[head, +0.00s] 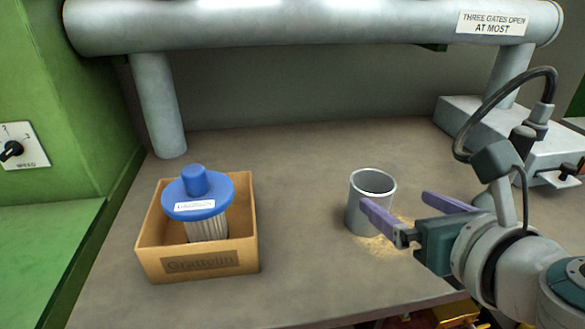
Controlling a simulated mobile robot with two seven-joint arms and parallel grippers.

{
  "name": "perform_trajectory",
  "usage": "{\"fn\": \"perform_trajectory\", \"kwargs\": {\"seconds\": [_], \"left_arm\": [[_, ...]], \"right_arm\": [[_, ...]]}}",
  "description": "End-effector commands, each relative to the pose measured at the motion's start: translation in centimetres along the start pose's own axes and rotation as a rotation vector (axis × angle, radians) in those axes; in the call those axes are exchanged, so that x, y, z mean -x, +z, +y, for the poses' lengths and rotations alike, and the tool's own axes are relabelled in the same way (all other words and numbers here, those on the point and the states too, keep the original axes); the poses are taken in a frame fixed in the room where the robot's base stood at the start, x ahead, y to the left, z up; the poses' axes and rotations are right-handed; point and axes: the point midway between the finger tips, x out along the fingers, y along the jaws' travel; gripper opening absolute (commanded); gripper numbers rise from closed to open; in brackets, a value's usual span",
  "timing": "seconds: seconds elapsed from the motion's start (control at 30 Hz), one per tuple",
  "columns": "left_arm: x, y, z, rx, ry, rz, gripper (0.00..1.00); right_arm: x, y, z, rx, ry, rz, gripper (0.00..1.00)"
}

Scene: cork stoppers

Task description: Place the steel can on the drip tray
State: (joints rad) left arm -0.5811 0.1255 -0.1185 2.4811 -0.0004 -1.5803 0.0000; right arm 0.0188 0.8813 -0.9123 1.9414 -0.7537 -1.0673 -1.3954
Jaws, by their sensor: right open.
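The steel can (360,191), an open grey cylinder, stands upright on the brown worktop right of centre. My right gripper (396,199) comes in from the right, open, with two purple fingers spread apart. Its left finger overlaps the can's lower right side in the picture; I cannot tell whether it touches. The other finger is to the right, clear of the can in the picture. Nothing shows between the fingers. I see no drip tray in this view. My left gripper is not in view.
A cardboard box (207,262) holding a blue-capped pleated filter (195,206) stands at left. Pale crumbs (380,247) lie by the can. A thick grey pipe (300,22) crosses above the worktop. A grey machine (465,118) stands back right. The middle worktop (290,170) is clear.

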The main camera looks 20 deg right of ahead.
Motion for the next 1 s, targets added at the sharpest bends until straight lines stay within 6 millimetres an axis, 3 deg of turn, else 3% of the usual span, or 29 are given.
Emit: {"fn": "perform_trajectory", "kwargs": {"seconds": [0.1,0.37,0.6,0.93,1.0], "left_arm": [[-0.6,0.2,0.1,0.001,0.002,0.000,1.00],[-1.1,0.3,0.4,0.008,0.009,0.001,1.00],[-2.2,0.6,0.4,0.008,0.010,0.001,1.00],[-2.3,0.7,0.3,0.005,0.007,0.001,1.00],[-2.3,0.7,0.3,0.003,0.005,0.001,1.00]], "right_arm": [[-2.1,0.0,0.1,0.003,0.000,-0.005,1.00],[-4.8,-0.1,0.2,-0.001,0.000,-0.003,1.00],[-8.4,-0.3,0.6,-0.001,-0.003,-0.002,1.00],[-9.3,-0.1,0.6,-0.002,-0.001,0.000,1.00],[-9.3,-0.1,0.6,-0.002,-0.001,0.000,0.93]]}}
